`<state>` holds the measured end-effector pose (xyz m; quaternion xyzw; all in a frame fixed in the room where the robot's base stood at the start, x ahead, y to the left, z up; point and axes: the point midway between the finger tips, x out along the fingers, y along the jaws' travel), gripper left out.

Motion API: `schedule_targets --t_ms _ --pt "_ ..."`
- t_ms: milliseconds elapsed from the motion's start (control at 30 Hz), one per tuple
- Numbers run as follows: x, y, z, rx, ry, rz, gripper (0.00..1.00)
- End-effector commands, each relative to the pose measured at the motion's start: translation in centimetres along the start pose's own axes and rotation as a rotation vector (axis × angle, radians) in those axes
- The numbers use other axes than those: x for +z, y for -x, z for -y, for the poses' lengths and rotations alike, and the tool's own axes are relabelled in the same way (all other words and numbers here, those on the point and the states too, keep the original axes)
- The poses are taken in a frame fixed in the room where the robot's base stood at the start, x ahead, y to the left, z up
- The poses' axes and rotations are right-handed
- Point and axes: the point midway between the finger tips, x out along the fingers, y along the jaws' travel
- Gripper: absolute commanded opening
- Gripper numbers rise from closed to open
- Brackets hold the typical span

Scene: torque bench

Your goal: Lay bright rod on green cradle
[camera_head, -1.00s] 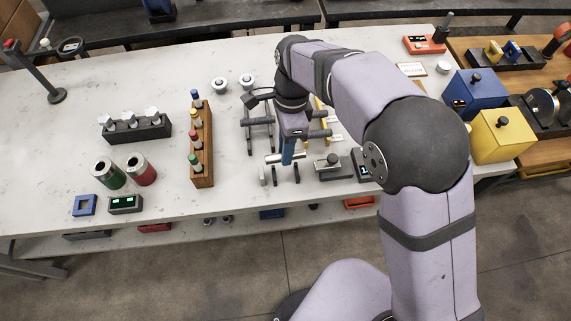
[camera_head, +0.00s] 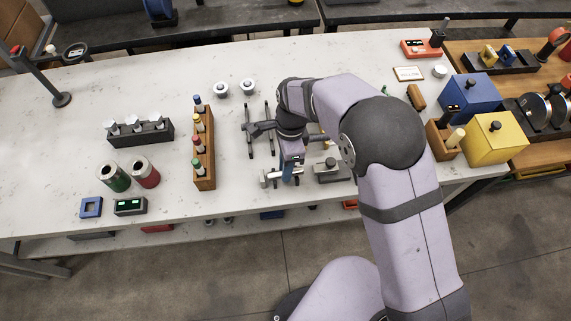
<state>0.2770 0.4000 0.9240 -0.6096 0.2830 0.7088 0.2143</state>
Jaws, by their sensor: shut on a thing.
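My gripper (camera_head: 288,176), with a blue part at its end, points down near the front edge of the white bench, left of a grey block. It is shut on the bright rod (camera_head: 270,176). The rod's pale metal shows at the gripper's left, lying roughly crosswise, low among small dark upright supports. The gripper hides much of the rod, and I cannot tell whether it touches the supports. No green cradle can be made out clearly; a small green bit (camera_head: 385,88) shows behind my arm's elbow.
A grey block (camera_head: 331,171) stands close to the right of the gripper. Dark rails (camera_head: 249,132) stand behind, and a wooden rack (camera_head: 204,150) of colored pegs to the left. Blue (camera_head: 472,93) and yellow (camera_head: 495,137) boxes stand at right.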

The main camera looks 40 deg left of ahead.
Motion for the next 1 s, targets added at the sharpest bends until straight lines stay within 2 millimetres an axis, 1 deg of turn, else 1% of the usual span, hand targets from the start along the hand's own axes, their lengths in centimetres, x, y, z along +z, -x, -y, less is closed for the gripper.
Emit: schedule_targets --t_ms 300,333,400,867,1000 --pt "0.0 -0.4 0.1 0.000 0.000 0.000 0.00" --pt "0.0 -0.4 0.1 0.000 0.000 0.000 0.23" --pt "0.0 -0.3 0.0 0.000 0.000 0.000 0.36" --pt "-0.1 -0.6 0.1 -0.001 0.000 0.000 0.36" --pt "0.0 1.1 0.2 -0.005 0.000 0.001 0.36"
